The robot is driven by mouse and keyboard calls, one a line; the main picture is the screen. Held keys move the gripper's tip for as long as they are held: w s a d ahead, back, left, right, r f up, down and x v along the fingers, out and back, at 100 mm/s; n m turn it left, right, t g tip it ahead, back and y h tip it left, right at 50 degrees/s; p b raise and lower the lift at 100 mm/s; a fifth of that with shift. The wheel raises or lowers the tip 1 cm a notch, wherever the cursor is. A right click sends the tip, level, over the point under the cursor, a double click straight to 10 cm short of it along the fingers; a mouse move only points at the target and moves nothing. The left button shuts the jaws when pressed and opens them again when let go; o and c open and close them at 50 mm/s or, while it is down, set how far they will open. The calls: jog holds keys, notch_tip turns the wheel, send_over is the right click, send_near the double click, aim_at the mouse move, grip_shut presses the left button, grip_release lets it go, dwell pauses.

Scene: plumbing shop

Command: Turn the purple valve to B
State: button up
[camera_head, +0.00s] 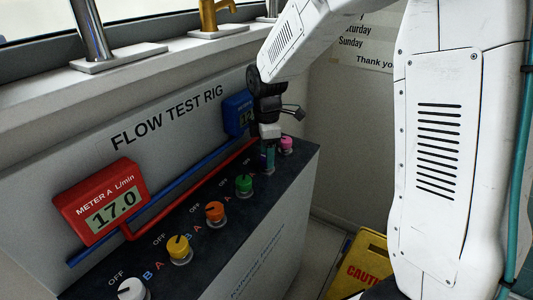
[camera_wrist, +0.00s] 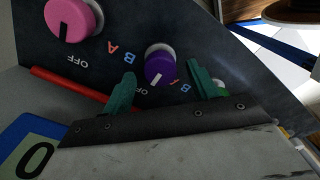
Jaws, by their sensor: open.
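The purple valve (camera_wrist: 160,62) is a round knob on the dark sloping panel, seen in the wrist view between the two green fingers of my gripper (camera_wrist: 162,86). The fingers are apart, one on each side of the knob, and I cannot tell whether they touch it. A pale pointer line on its rim faces the lower edge of the picture, near an OFF label (camera_wrist: 141,91); its exact setting is unclear. In the head view my gripper (camera_head: 268,156) points down at the panel between the green and pink knobs, and mostly hides the purple valve.
A pink knob (camera_wrist: 73,18) and a green knob (camera_head: 244,184) flank it; orange (camera_head: 215,213), yellow (camera_head: 180,249) and white (camera_head: 131,290) knobs continue the row. Red meter A (camera_head: 103,202) reads 17.0. A blue meter (camera_head: 238,114) and red and blue pipes run behind.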

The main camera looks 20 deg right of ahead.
jog(key=shift+f, duration=0.4)
jog(key=c, duration=1)
jog(key=shift+m, duration=0.3)
jog(key=m, duration=1.1)
jog(key=shift+m, duration=0.3)
